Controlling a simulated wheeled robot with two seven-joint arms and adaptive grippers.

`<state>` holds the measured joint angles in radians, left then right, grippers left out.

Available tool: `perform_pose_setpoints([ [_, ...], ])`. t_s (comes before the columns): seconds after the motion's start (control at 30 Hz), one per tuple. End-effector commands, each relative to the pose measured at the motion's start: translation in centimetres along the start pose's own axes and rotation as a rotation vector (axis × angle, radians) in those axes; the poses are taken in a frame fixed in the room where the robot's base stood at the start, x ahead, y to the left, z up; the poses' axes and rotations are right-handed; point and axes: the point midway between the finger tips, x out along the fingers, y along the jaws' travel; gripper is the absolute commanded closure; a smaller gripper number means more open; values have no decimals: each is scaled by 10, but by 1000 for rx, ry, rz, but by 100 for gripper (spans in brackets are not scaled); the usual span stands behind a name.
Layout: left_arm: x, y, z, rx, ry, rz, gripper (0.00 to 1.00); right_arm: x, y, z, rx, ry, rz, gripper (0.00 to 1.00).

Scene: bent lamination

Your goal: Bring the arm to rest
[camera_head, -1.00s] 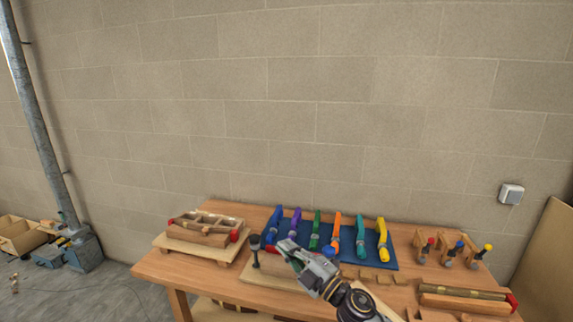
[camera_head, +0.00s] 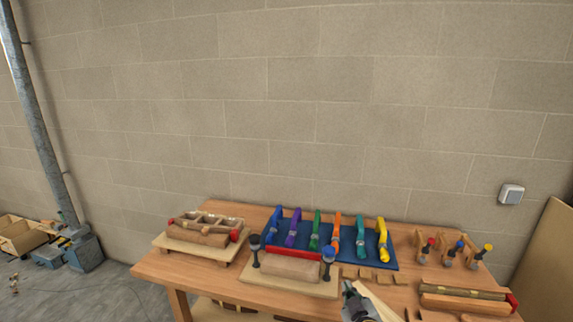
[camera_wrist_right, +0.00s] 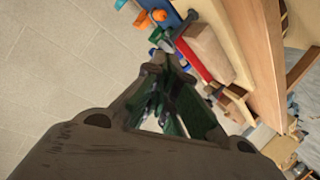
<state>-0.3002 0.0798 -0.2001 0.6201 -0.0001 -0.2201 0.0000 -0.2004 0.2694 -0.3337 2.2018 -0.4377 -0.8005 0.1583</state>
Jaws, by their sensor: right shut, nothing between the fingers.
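My right gripper (camera_head: 350,290) is low in the head view, at the front of the wooden workbench (camera_head: 160,268), right of the board with the wooden form. It is shut and empty. In the right wrist view its fingers (camera_wrist_right: 162,62) come together near the top middle, with the bench to the right. The wooden form (camera_head: 290,266) lies on a pale board, with a dark clamp (camera_head: 255,250) at its left end and a blue-topped clamp (camera_head: 328,257) at its right end. A red strip runs along its back. My left gripper is not in view.
Several coloured clamps (camera_head: 316,232) stand in a row on a blue mat (camera_head: 347,252). A rack with a curved wooden piece (camera_head: 203,232) stands on the left. Small wooden clamps (camera_head: 452,252) and wooden strips (camera_head: 466,297) are on the right. A block wall stands behind.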

Motion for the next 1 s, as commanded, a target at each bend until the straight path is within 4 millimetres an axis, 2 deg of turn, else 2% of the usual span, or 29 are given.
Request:
perform_pose_setpoints([
  [0.03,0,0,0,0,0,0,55,-6,-1,14,25,-54,-9,100],
  [0.2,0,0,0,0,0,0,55,-32,-4,62,98,-243,-47,100],
  [0.5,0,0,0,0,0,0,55,-95,-20,135,201,-564,-153,100],
  [0.7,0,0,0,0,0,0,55,-131,-30,161,238,-706,-216,100],
  [1.0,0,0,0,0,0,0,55,-167,-38,181,265,-829,-281,100],
])
